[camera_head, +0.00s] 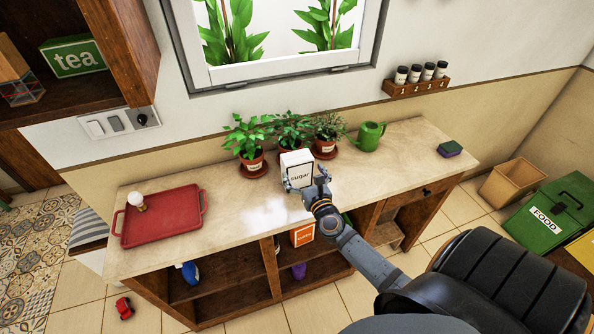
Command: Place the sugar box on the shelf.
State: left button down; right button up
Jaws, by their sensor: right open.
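The white sugar box (297,168) stands upright on the counter, in front of the potted plants. My right gripper (304,184) is at the box, with a finger on each side of its lower part. Its jaws are open; whether they touch the box I cannot tell. The gripper hides part of the box's front and base. A wooden wall shelf (70,98) is at the upper left and holds a green tea box (73,56). Open wooden shelving (235,295) is also below the counter. My left gripper is not in view.
The counter (235,218) holds a red tray (162,216) with a light bulb-like item, several plants, a green watering can (370,136) and a sponge (450,148). A spice rack (416,87) hangs on the wall. Bins (548,208) stand right. Counter space beside the box is clear.

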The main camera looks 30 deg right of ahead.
aim_at(297, 159)
jog(key=shift+f+x, duration=0.15)
jog(key=shift+x, duration=1.4)
jog(key=shift+f+x, duration=0.15)
jog(key=shift+x, duration=1.4)
jog(key=shift+s+r, duration=0.15)
jog(key=shift+s, duration=0.05)
jog(key=c, duration=1.4)
jog(key=shift+w+r, duration=0.1)
jog(key=shift+c, duration=0.3)
